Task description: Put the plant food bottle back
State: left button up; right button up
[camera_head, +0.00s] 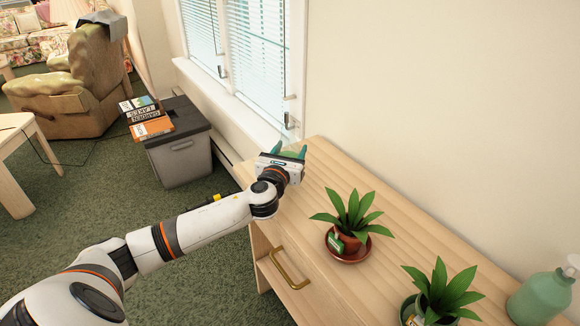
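My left gripper (289,151) is over the far left end of the wooden cabinet top, pointing away from me. Its two teal fingertips show apart, with a small patch of green between them. The gripper body hides most of this patch, so I cannot tell whether it is a held bottle. A pale green bottle (540,297) with a whitish top stands at the right edge of the picture, partly cut off. I cannot read a label on it, so I cannot tell whether it is the plant food bottle. My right gripper is not in view.
The cabinet top (320,180) bears a potted plant on a red saucer (350,257) and a second potted plant (440,290) nearer me. A brass handle (290,270) is on its front. Books (147,117) lie on a grey box (182,160) beyond, near the window.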

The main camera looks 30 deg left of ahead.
pick_arm(q)
jog(key=shift+f+b, duration=0.3)
jog(key=shift+f, duration=1.5)
jog(key=shift+f, duration=0.1)
jog(key=o, duration=1.1)
jog(key=shift+o, duration=0.2)
jog(key=shift+s, duration=0.1)
jog(key=v, duration=1.2)
jog(key=shift+r, duration=0.2)
